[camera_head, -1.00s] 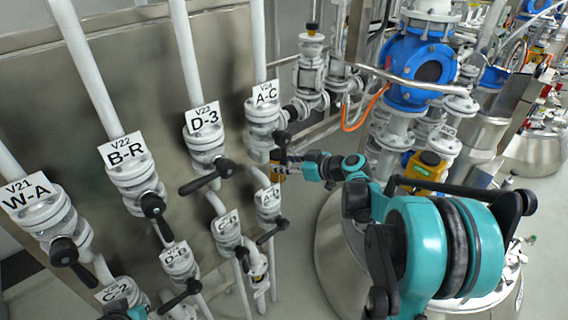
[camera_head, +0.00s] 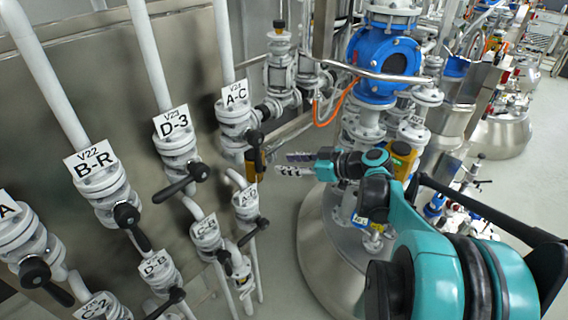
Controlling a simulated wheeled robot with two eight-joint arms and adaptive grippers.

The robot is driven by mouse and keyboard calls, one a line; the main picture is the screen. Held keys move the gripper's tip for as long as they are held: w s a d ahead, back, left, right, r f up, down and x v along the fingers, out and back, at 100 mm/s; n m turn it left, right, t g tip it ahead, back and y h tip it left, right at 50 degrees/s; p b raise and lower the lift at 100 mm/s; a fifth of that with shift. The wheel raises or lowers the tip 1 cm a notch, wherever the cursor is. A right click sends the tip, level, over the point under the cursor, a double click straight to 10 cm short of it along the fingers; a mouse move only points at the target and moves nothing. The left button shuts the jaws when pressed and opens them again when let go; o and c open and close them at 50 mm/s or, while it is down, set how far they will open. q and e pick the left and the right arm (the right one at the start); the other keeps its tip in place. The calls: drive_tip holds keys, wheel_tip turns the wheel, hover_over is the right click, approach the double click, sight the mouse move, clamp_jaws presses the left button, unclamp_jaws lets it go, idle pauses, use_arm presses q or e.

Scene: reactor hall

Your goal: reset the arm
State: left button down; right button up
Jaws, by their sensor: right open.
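My right arm, teal and black, comes in from the lower right in the head view. Its gripper (camera_head: 291,164) points left, with its fingers apart and nothing between them. The fingertips are to the right of the A-C valve (camera_head: 237,128) and its black and orange handle (camera_head: 254,152), with a visible gap between them. My left gripper is not in view.
Labelled valves B-R (camera_head: 107,188) and D-3 (camera_head: 175,152) stand on white pipes at the left, their black handles sticking out. A steel vessel (camera_head: 318,250) is below my right arm. A blue valve body (camera_head: 385,65) is behind it. Open floor (camera_head: 530,185) lies at the right.

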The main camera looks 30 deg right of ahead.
idle(0.4)
drive_tip(key=s+a+f+m+g+h+b, duration=0.25)
drive_tip(key=s+a+f+b, duration=0.35)
drive_tip(key=a+f, duration=0.45)
drive_tip(key=s+a+f+m+g+h+b, duration=0.1)
drive_tip(key=s+a+f+m+h+b, duration=0.1)
drive_tip(key=s+f, duration=0.3)
drive_tip(key=s+a+f+m+h+b, duration=0.1)
drive_tip(key=s+f+m+h+b, duration=0.1)
drive_tip(key=s+f, duration=0.3)
drive_tip(key=shift+s+a+f+g+b, duration=0.35)
drive_tip(key=shift+s+b, duration=0.25)
drive_tip(key=shift+s, duration=0.65)
drive_tip(key=shift+h, duration=0.25)
idle(0.7)
